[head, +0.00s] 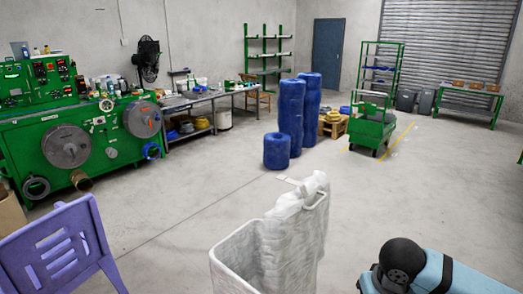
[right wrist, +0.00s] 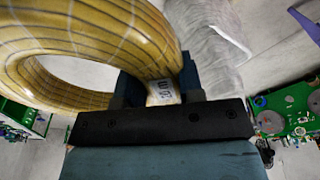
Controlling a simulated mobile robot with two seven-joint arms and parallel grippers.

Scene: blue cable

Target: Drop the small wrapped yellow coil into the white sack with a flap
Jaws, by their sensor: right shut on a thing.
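The white sack (head: 290,248) stands open in the lower middle of the head view, with its flap raised on the right side and a loop handle near the top. The wrapped yellow coil (right wrist: 120,35) fills the upper left of the right wrist view, with dark bands and a small label. My right gripper (right wrist: 160,86) is shut on the coil's rim, one finger on each side. Whitish sack material (right wrist: 208,35) shows beyond the coil in that view. The coil and right gripper are outside the head view. My left gripper is in neither view.
A purple chair (head: 55,250) stands at lower left. A green machine (head: 85,135) and a workbench (head: 215,95) line the left wall. Blue wrapped rolls (head: 290,115) and a green cart (head: 372,130) stand farther back. The floor around the sack's far side is clear.

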